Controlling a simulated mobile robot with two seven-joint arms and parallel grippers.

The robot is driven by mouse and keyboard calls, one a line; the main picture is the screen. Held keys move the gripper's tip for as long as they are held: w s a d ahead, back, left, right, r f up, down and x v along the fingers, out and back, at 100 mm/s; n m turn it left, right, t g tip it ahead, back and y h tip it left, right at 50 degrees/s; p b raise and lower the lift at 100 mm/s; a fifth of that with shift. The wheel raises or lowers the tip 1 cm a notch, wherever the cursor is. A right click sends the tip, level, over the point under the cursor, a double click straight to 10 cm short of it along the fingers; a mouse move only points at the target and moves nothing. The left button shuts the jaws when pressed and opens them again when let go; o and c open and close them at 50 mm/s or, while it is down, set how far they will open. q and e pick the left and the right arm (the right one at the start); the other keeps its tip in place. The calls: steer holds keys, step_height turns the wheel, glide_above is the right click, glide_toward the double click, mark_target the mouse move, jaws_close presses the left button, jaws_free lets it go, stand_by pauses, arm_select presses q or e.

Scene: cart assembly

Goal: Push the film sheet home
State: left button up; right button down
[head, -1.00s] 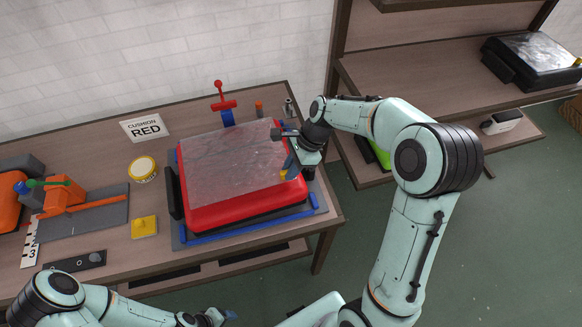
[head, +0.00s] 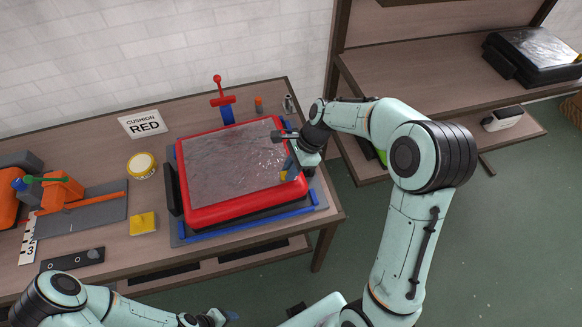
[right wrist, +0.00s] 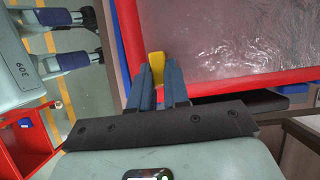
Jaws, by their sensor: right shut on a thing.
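The film sheet (head: 230,160) is a grey, shiny sheet lying flat on the red cushion (head: 215,215). A red border shows around the sheet on all sides. The sheet also fills the upper right of the right wrist view (right wrist: 225,40). My right gripper (head: 287,172) is at the right edge of the red cushion. In the right wrist view its blue fingers (right wrist: 159,85) are shut on a yellow tab (right wrist: 157,66) beside the red edge. Whether the tab joins the sheet is hidden. My left gripper (head: 225,317) is low at the bottom edge, its fingers barely visible.
The cushion sits on a dark base in a blue-edged fixture (head: 245,228). A red-handled clamp (head: 223,100) stands behind it. A shelf (head: 430,75) stands right.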

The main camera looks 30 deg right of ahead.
arm_select(q)
steer(key=shift+s+f, duration=0.1)
steer(key=shift+f, duration=0.05)
arm_select(e)
steer(key=shift+f, duration=0.3)
steer(key=c, duration=1)
jaws_free()
steer(key=shift+r, duration=0.1)
arm_select(q)
steer(key=shift+w+r+p, duration=0.7)
steer(key=shift+w+r, duration=0.25)
steer(key=shift+r, duration=0.1)
arm_select(e)
steer(key=v, duration=1.3)
steer(key=shift+r, duration=0.1)
